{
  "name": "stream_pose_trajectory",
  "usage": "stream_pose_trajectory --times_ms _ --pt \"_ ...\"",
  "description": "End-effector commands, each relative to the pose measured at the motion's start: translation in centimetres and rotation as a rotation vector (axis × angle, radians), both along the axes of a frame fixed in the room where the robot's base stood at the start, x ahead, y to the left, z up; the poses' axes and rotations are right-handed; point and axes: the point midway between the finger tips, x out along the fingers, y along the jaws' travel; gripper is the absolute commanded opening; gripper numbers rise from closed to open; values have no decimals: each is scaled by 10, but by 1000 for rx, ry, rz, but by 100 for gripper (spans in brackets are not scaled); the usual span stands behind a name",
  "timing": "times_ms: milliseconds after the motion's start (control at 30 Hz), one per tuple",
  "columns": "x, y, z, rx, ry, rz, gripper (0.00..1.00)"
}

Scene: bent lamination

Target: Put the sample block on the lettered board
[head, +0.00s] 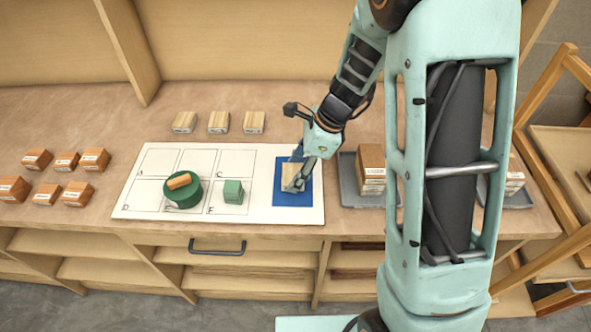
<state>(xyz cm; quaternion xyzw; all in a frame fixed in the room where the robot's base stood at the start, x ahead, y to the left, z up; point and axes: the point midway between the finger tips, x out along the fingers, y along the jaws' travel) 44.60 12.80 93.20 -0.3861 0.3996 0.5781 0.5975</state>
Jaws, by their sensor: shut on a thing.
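The white lettered board (233,213) lies on the bench, with a grid of lettered cells at left and a blue square (306,198) at right. My gripper (295,183) reaches down over the blue square and is shut on a pale wooden block (288,172), which I take to be the sample block. The gripper's fingers hide the block's right part. I cannot tell whether the block touches the blue square or is just above it.
A green round thing with a wooden handle (183,191) and a green block (233,191) stand on the grid's front row. Three pale blocks (219,122) stand behind the board, several reddish-brown blocks (67,161) at left. A grey tray (350,197) with brown blocks is at right.

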Motion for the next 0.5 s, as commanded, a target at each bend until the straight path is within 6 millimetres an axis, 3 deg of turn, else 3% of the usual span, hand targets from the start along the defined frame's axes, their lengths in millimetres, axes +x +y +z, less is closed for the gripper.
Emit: stream_pose_trajectory --times_ms 267,300,433,500 --pt "0 0 -4 0 -1 -1 24" --pt "0 0 -3 0 -1 -1 56" --pt "0 0 -2 0 -1 -1 70" --pt "0 0 -2 0 -1 -1 70"
